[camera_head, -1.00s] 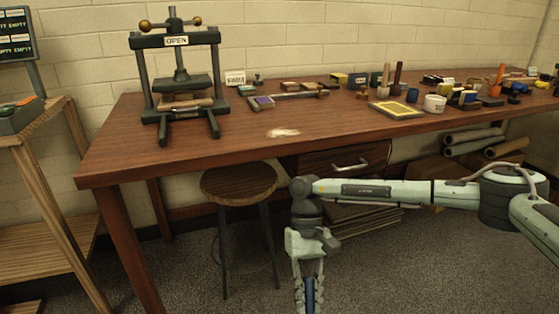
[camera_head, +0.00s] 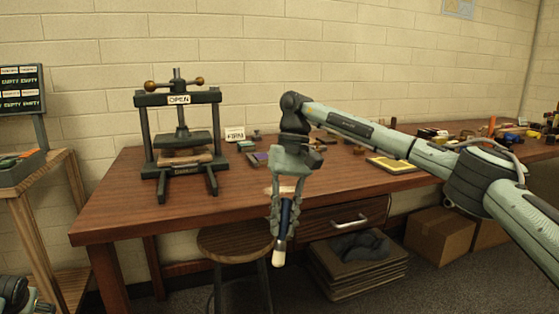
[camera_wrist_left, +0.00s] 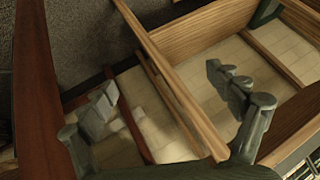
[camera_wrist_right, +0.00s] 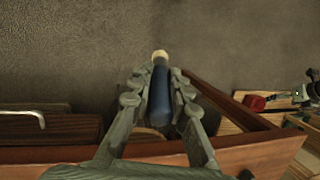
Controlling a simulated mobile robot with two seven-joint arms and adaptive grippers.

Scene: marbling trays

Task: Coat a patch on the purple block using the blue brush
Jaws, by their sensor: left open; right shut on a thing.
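The blue brush (camera_head: 285,217) is in my right gripper (camera_head: 284,205), which is shut on it. It hangs slightly tilted, pale end (camera_head: 279,256) down, in front of the table's front edge. In the right wrist view the blue brush (camera_wrist_right: 160,95) lies between the two fingers, its pale end pointing away. A small block with a purple top (camera_head: 257,159), likely the purple block, lies on the table behind and left of my right gripper, apart from it. My left gripper (camera_wrist_left: 165,100) is open and empty in the left wrist view, over wooden framing.
A press with an OPEN sign (camera_head: 179,99) stands on the table's left. A yellow-topped tray (camera_head: 395,165) lies to the right, with several small items beyond. A stool (camera_head: 232,243) stands below the front edge. A wooden rack (camera_head: 62,185) is at the left.

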